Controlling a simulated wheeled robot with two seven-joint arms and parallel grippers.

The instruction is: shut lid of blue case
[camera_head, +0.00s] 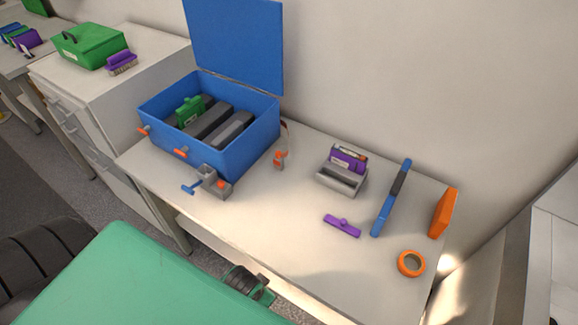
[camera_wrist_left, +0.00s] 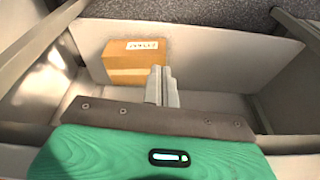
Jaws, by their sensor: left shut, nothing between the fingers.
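The blue case (camera_head: 240,145) stands at the left end of the table in the head view. Its lid (camera_head: 240,45) is open and stands upright behind it, close to the wall. Orange latches (camera_head: 181,152) show on the front. Inside lie a green item (camera_head: 189,110) and dark grey blocks (camera_head: 232,128). My left gripper (camera_wrist_left: 162,84) shows in the left wrist view, fingers together and empty, pointing toward a cardboard box. The case is not in that wrist view. My right gripper is in neither view.
On the table (camera_head: 275,215) are a grey holder (camera_head: 341,180), a purple piece (camera_head: 342,226), a blue bar (camera_head: 390,200), an orange block (camera_head: 443,213) and an orange tape roll (camera_head: 411,263). A grey fixture (camera_head: 215,184) stands before the case. The cardboard box (camera_wrist_left: 132,62) sits low among pale panels.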

